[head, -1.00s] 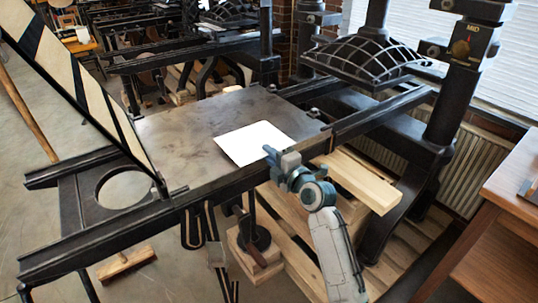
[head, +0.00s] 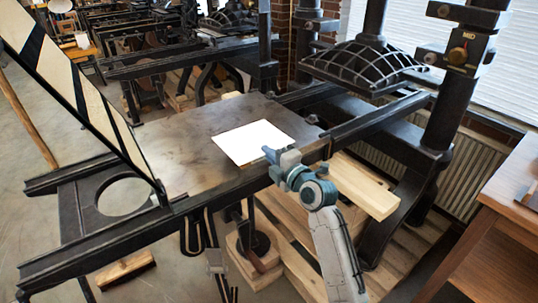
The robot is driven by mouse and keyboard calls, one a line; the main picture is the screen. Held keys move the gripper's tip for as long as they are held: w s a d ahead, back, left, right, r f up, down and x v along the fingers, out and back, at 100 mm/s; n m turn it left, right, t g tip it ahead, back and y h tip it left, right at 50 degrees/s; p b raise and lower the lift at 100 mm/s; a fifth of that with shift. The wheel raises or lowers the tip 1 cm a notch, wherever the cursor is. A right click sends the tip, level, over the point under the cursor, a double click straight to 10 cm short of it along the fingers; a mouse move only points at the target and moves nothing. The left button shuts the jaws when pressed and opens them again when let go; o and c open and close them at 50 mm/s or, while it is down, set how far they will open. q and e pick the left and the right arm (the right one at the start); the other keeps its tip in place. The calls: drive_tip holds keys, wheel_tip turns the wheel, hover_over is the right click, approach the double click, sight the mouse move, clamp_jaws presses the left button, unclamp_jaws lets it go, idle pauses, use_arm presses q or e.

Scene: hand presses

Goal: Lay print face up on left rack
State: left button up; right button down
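A white sheet, seemingly the print (head: 250,142), lies flat on the dark metal bed (head: 180,150) of the near hand press. Its visible face is plain white; I cannot make out any printing on it. My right gripper (head: 268,152) is at the sheet's near right edge, over the front rail of the bed. Its fingers are small and partly hidden, so I cannot tell whether they grip the sheet's edge. My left gripper is not in view. No rack can be made out.
The striped hinged frame (head: 75,85) stands tilted up at the left of the bed. The domed press head (head: 365,65) and black column (head: 455,100) rise at the right. A wooden table (head: 510,210) stands at the right edge. More presses fill the back.

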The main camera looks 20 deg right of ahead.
drive_tip(key=s+d+r+p, duration=0.2)
drive_tip(key=s+r, duration=0.1)
drive_tip(key=s, duration=0.3)
drive_tip(key=shift+s+d, duration=0.15)
drive_tip(key=shift+s, duration=0.1)
idle(0.4)
